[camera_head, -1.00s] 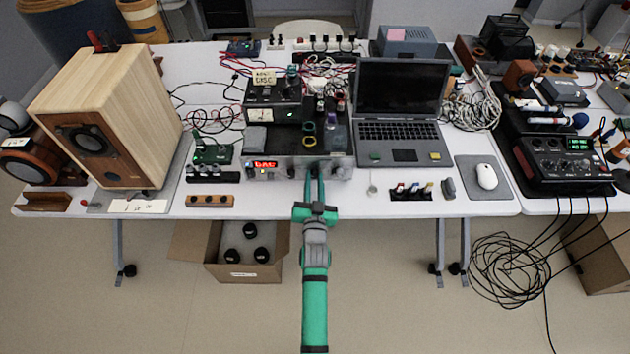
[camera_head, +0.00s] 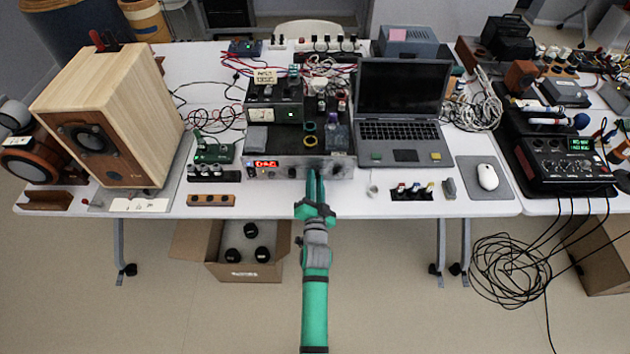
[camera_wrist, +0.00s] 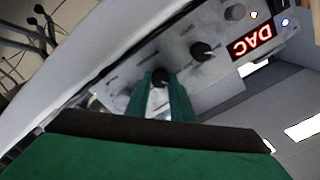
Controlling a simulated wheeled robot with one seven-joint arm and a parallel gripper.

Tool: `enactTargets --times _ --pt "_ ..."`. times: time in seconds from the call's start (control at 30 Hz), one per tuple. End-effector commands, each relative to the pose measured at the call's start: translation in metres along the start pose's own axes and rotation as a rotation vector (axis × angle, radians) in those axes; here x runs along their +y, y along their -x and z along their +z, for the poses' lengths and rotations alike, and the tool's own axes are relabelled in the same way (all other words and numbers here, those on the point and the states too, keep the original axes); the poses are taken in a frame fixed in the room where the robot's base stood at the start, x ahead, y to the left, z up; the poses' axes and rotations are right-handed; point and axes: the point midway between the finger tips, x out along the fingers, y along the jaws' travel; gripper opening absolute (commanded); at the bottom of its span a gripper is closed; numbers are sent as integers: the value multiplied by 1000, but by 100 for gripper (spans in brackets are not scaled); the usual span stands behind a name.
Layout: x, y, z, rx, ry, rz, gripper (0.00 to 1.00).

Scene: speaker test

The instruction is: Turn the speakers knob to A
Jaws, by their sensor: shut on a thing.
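The amplifier's silver front panel (camera_head: 283,172) faces me at the front edge of the table, with a red lit DAC display (camera_head: 265,164). In the wrist view the panel looks upside down and tilted, and the DAC display (camera_wrist: 251,41) is at upper right. My gripper (camera_head: 316,172) reaches straight to the panel. In the wrist view its green fingers (camera_wrist: 163,82) are shut on a dark round knob (camera_wrist: 160,76). A second dark knob (camera_wrist: 201,51) sits between that knob and the display. The panel lettering is too small to read, so the knob's setting cannot be told.
A laptop (camera_head: 403,90) stands right of the amplifier, and a wooden speaker (camera_head: 120,115) stands at left. A small wooden block (camera_head: 211,200) and a dark connector strip (camera_head: 411,191) lie near the front edge. An open box (camera_head: 232,250) is on the floor below.

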Motion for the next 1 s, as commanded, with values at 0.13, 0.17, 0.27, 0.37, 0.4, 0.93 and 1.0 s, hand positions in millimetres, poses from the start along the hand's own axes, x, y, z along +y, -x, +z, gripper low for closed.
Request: enactTargets --times 0.13,0.17,0.27,0.37,0.4,0.93,1.0 --pt "1 0 0 -1 -86 2 0" --pt "1 0 0 -1 -101 2 0" --pt "1 0 0 -1 -143 2 0" --pt "1 -1 0 -1 -172 2 0" --pt "1 -1 0 -1 -181 2 0" --pt "0 -1 1 -2 -202 0 23" --pt "-1 -1 1 -3 -202 -1 40"
